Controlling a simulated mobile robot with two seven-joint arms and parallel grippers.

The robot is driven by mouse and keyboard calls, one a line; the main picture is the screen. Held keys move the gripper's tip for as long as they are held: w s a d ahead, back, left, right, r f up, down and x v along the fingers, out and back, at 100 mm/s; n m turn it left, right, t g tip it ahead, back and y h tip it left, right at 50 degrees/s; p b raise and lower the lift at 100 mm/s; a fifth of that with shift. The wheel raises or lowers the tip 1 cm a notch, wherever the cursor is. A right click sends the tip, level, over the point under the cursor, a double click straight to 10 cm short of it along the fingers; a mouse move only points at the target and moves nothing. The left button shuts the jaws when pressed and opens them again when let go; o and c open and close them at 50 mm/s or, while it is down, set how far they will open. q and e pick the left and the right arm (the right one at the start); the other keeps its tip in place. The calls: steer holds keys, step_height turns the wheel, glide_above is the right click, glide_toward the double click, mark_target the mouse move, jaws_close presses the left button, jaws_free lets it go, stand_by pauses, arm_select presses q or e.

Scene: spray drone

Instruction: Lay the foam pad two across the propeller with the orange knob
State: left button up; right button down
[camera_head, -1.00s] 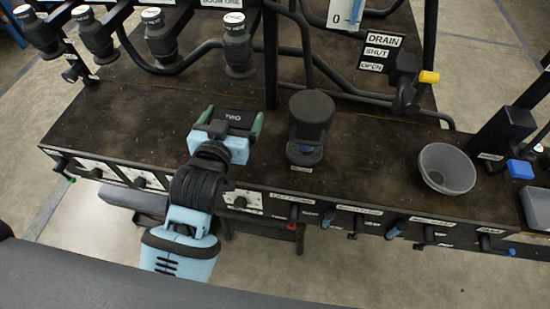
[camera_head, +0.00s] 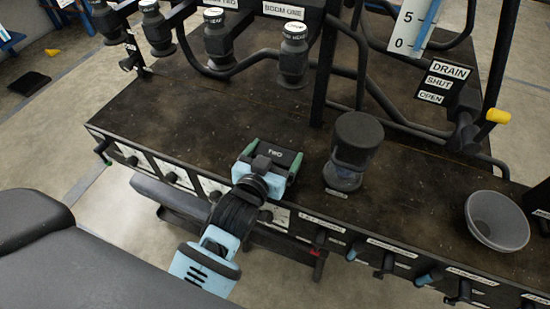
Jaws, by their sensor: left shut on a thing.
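My left gripper (camera_head: 268,166) comes in from the lower left over the front edge of the dark bench. Its green fingers are shut on a black pad labelled TWO (camera_head: 275,153), foam pad two. The pad is level with its label facing up, at or just above the bench top; I cannot tell whether it touches. The propeller with the orange knob is not in view. My right gripper is not in view.
A black capped jar (camera_head: 354,150) stands on the bench (camera_head: 190,100) just right of the pad. A grey bowl (camera_head: 497,220) is further right. Black pipes and nozzles (camera_head: 293,55) rise behind. A yellow-ended drain handle (camera_head: 497,116) sticks out at the right.

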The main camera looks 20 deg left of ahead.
arm_select(q)
steer(key=shift+f, duration=0.75)
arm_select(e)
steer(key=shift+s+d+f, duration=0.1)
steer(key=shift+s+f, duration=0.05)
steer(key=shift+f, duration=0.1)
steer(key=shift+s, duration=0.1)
arm_select(q)
steer(key=shift+f, duration=0.2)
steer(key=o, duration=0.7)
steer(key=shift+o, duration=0.2)
steer(key=shift+r, duration=0.1)
